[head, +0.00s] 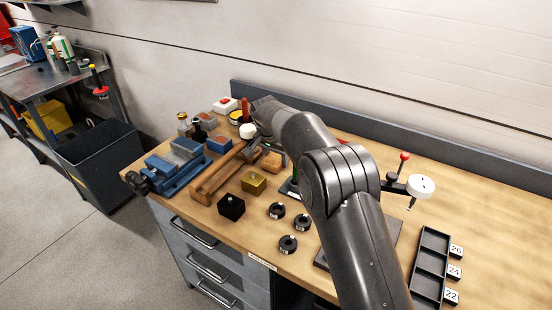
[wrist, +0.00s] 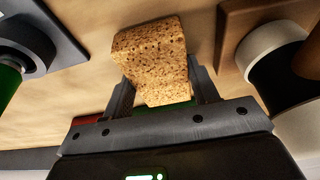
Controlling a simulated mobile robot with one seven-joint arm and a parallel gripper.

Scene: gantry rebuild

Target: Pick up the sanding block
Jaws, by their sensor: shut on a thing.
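The sanding block (wrist: 152,55) looks like a tan, speckled, cork-like block. In the wrist view it sits between the two fingers of my gripper (wrist: 163,88), which is shut on it. The block's far end sticks out past the fingertips. In the head view the block (head: 272,162) shows as a small tan shape below my gripper (head: 268,150), close to the bench top. My arm hides part of the area around it. I cannot tell whether the block touches the bench.
A wooden rail piece (head: 215,178), a brass block (head: 254,182) and a black block (head: 231,207) stand to the left. Black rings (head: 288,244) lie in front. A blue vise (head: 172,172) is at the left edge. A black tray (head: 430,262) lies right; bench between is partly clear.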

